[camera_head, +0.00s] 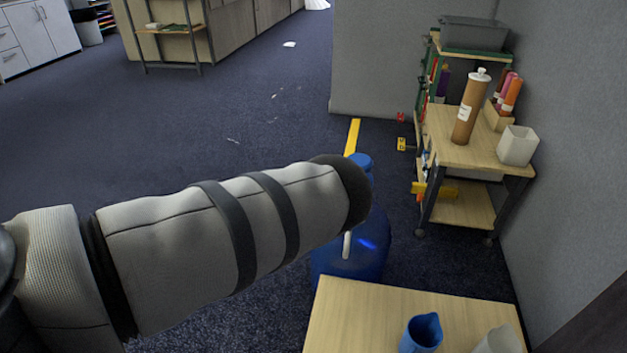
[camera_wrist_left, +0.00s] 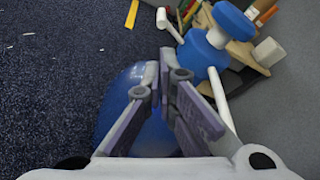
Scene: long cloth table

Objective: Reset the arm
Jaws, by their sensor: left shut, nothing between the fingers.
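My left arm (camera_head: 225,225) comes in from the left in the head view, in a grey padded sleeve with dark bands. Its far end covers part of a large blue bottle (camera_head: 365,250) standing on the floor, and the gripper is hidden there. In the left wrist view my left gripper (camera_wrist_left: 166,62) is shut and empty, its fingers meeting in front of the rounded blue bottle (camera_wrist_left: 118,98). A blue and white fitting (camera_wrist_left: 203,55) shows just right of the fingers; whether they touch it is unclear. My right gripper is in neither view.
A wooden table (camera_head: 375,308) at the front right holds a blue jug (camera_head: 422,332) and a whitish cup (camera_head: 500,342). A wooden cart (camera_head: 440,130) with a brown bottle (camera_head: 470,108) and a white container (camera_head: 517,146) stands by the right wall. The carpet at left is largely clear.

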